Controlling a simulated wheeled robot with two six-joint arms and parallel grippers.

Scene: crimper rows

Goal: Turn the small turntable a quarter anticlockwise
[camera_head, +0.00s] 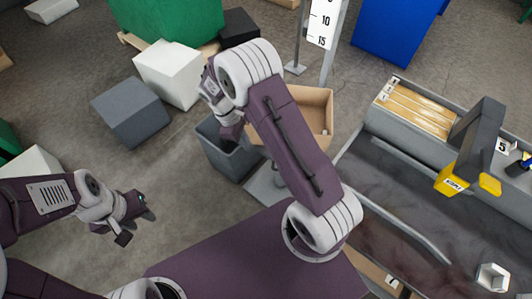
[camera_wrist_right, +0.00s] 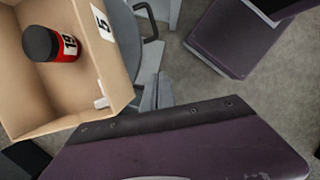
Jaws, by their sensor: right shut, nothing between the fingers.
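My right gripper (camera_head: 232,130) is shut and empty, at the end of the raised arm, above the grey bin and beside the cardboard box in the head view. My left gripper (camera_head: 136,222) hangs over bare floor at the left, away from any object. It is small and dark there, and I cannot tell whether its fingers are apart. My right arm hides part of the floor and the box behind it.
The cardboard box (camera_wrist_right: 118,75) holds a red and black cylinder (camera_wrist_right: 68,45) marked 19. A grey bin (camera_head: 222,158) stands beside it. A workbench (camera_head: 395,185) at right carries a yellow-headed machine (camera_head: 452,178) and a hexagonal piece (camera_head: 492,277). White (camera_head: 168,72) and grey (camera_head: 132,112) boxes stand left.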

